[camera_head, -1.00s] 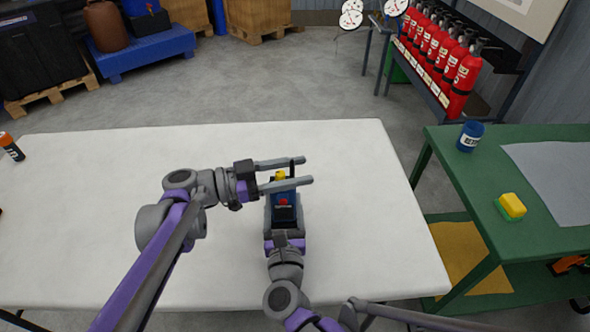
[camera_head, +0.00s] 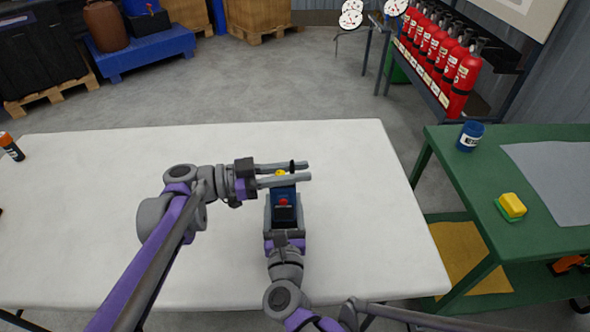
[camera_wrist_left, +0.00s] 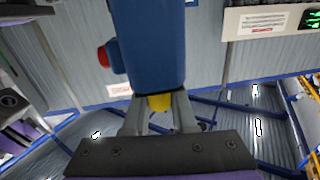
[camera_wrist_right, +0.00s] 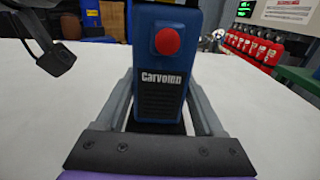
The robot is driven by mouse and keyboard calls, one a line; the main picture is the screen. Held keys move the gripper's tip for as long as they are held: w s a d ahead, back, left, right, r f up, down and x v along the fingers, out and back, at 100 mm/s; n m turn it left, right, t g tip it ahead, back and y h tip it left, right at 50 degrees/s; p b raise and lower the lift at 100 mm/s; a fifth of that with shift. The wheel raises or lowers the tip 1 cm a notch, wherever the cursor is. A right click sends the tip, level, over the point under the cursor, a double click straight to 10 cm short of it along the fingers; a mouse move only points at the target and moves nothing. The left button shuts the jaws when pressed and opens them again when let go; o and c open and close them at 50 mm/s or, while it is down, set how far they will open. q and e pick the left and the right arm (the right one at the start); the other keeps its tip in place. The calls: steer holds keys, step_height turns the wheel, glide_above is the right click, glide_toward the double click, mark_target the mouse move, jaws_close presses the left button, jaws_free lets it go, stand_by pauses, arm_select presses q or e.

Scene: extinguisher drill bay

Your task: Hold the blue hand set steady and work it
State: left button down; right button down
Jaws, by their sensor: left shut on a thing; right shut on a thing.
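The blue hand set (camera_head: 284,194) stands above the white table, with a red button (camera_head: 283,202), a yellow knob (camera_head: 280,173) and a short black aerial (camera_head: 292,165) on top. My right gripper (camera_head: 284,212) is shut on its body from the near side. In the right wrist view the hand set (camera_wrist_right: 160,85) sits between the fingers, its red button (camera_wrist_right: 167,41) and lettered front uncovered. My left gripper (camera_head: 308,170) reaches in from the left, shut on the yellow knob. In the left wrist view the knob (camera_wrist_left: 160,102) is between the fingers.
The white table (camera_head: 90,230) is mostly clear, with an orange-and-black item (camera_head: 11,147) at its far left. A green bench (camera_head: 465,180) at the right carries a blue can (camera_head: 470,136) and a yellow block (camera_head: 512,205). Red extinguishers (camera_head: 462,77) stand behind.

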arm_select(q)
steer(key=shift+s+m+g+y, duration=0.2)
steer(key=shift+m+g, duration=0.7)
steer(key=shift+g, duration=0.5)
steer(key=shift+s+m+g+y, duration=0.1)
steer(key=shift+s+m+g, duration=0.15)
steer(key=shift+m+g, duration=0.9)
steer(key=shift+s+m+g+y, duration=0.15)
steer(key=shift+m+g, duration=0.5)
steer(key=shift+g, duration=1)
steer(key=shift+s+a, duration=0.1)
steer(key=c, duration=0.7)
jaws_free()
step_height(320, 180, up, 10)
